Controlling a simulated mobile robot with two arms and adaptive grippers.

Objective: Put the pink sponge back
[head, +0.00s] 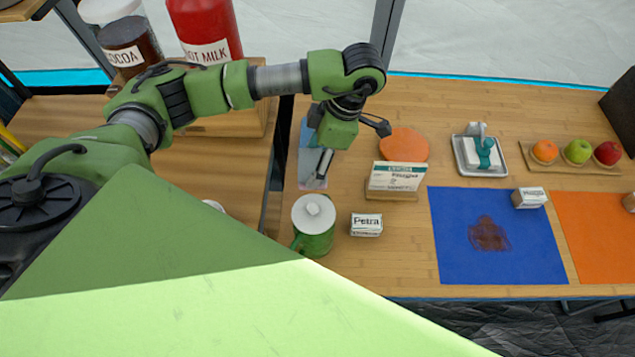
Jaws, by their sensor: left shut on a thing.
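My left gripper (350,146) hangs over the left part of the wooden table, pointing down. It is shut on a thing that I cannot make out. I cannot pick out a pink sponge in the head view. A pale blue and pinkish flat sheet (306,176) lies under and left of the gripper, partly covered by it. A flat salmon-orange disc (406,142) lies on the table just right of it. A metal tray (503,171) farther right holds a white block with a teal thing on it. My right gripper is not in view.
A green lidded mug (315,240), a Petra box (366,225) and a card in a wooden stand (391,194) stand in front. A blue mat (460,264) has a brown stain. A fruit board (577,167) is at right. The back strip of table (490,103) is clear.

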